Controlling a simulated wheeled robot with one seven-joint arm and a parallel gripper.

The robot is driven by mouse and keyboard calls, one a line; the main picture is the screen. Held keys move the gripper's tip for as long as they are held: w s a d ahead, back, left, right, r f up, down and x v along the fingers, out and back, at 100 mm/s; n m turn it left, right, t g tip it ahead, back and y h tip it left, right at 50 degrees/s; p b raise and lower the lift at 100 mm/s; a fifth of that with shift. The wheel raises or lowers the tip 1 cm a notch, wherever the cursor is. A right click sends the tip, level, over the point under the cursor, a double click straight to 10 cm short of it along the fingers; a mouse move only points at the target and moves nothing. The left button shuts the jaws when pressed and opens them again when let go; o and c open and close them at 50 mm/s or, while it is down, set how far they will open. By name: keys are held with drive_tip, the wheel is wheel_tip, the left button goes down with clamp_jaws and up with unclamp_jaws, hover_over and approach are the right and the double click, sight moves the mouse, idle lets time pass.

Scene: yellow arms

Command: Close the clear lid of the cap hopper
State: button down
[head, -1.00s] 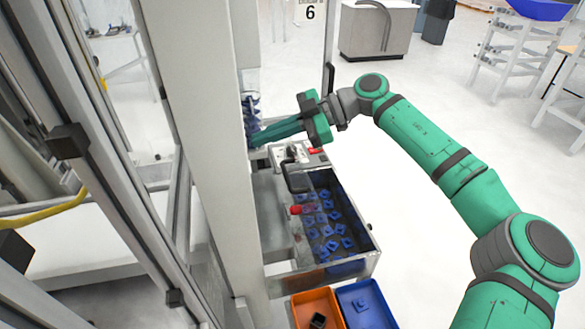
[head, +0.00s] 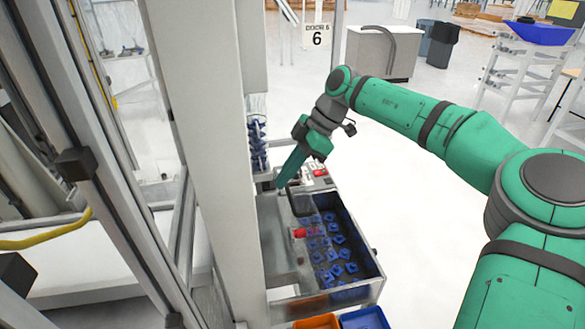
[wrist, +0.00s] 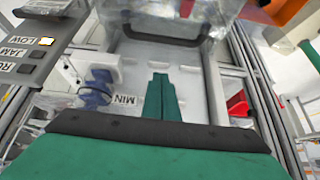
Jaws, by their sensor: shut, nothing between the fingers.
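The cap hopper (head: 372,276) is a grey box with blue caps in its right part, in the middle of the head view. Its clear lid (wrist: 185,12) has a black handle (wrist: 160,38) in the wrist view. The handle also shows at the hopper's far end in the head view (head: 302,204). The lid seems raised at an angle, but its clear edges are hard to make out. My green gripper (head: 281,186) is shut and empty, pointing down just beyond the hopper's far end. In the wrist view its fingertips (wrist: 160,76) appear below the handle, apart from it.
A grey upright column (head: 200,130) stands close left of the hopper. A stack of blue parts (head: 257,145) is behind it. Orange (head: 317,321) and blue (head: 364,318) bins sit at the near end. A panel with LOW and JAM labels (wrist: 25,50) is nearby.

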sight(290, 199)
drive_tip(key=shift+w+d+f, duration=0.1)
drive_tip(key=shift+d+f, duration=0.1)
drive_tip(key=shift+f, duration=0.65)
drive_tip(key=shift+d+f, duration=0.15)
drive_tip(key=shift+f, duration=0.75)
drive_tip(key=shift+w+d+f, duration=0.1)
drive_tip(key=shift+d+f, duration=0.1)
drive_tip(key=shift+f, duration=0.65)
